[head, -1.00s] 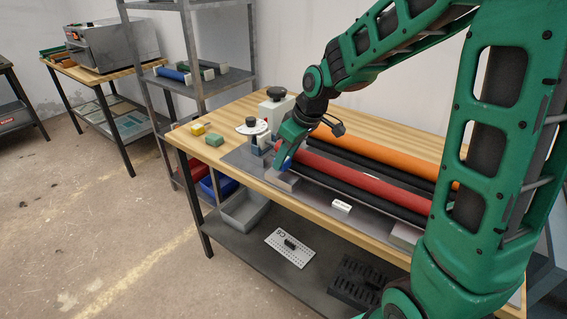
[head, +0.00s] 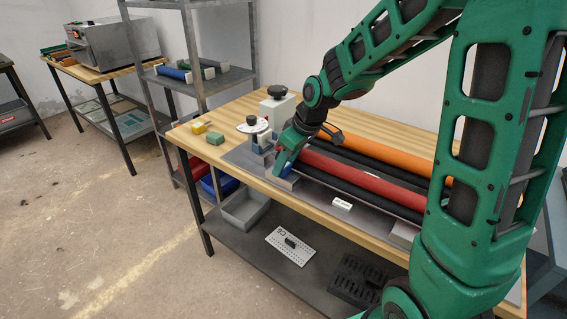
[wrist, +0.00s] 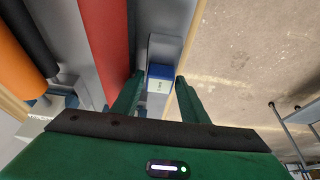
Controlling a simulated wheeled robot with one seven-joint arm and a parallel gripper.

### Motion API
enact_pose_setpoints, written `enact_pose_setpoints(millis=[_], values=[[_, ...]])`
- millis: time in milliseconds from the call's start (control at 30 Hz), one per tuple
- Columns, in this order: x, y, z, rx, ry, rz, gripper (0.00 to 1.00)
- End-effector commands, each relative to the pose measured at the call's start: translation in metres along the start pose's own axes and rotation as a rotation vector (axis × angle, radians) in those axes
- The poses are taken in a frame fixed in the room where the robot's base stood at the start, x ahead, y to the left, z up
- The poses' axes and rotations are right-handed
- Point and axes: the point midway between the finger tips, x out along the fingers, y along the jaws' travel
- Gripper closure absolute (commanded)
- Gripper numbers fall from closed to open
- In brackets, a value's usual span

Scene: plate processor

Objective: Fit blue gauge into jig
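The blue gauge (wrist: 159,77), a small block with a pale label, shows between my fingertips in the wrist view. It sits at the near end of a grey block-like jig (wrist: 166,46); whether it is fully seated I cannot tell. In the head view the blue gauge (head: 286,170) is partly hidden by my fingers, above the grey jig (head: 288,183) at the bench's front edge. My gripper (wrist: 160,80) is open, with a visible gap on both sides of the gauge. In the head view my gripper (head: 281,170) points down at the jig.
A red roller (head: 350,178), dark rollers and an orange roller (head: 372,154) lie right beside my gripper. Yellow (head: 199,128) and green (head: 215,138) blocks lie at the bench's left end. A white labelled block (head: 342,204) lies in front.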

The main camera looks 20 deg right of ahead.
Motion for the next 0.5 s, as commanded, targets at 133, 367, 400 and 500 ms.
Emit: enact_pose_setpoints(millis=[133, 367, 400, 500], values=[[-0.005, 0.000, -0.002, 0.000, 0.002, 0.001, 0.60], [-0.041, 0.001, -0.003, 0.000, 0.004, 0.004, 0.60], [-0.050, 0.001, -0.004, 0.000, 0.005, 0.004, 0.60], [-0.071, 0.001, -0.003, 0.001, 0.004, 0.005, 0.60]])
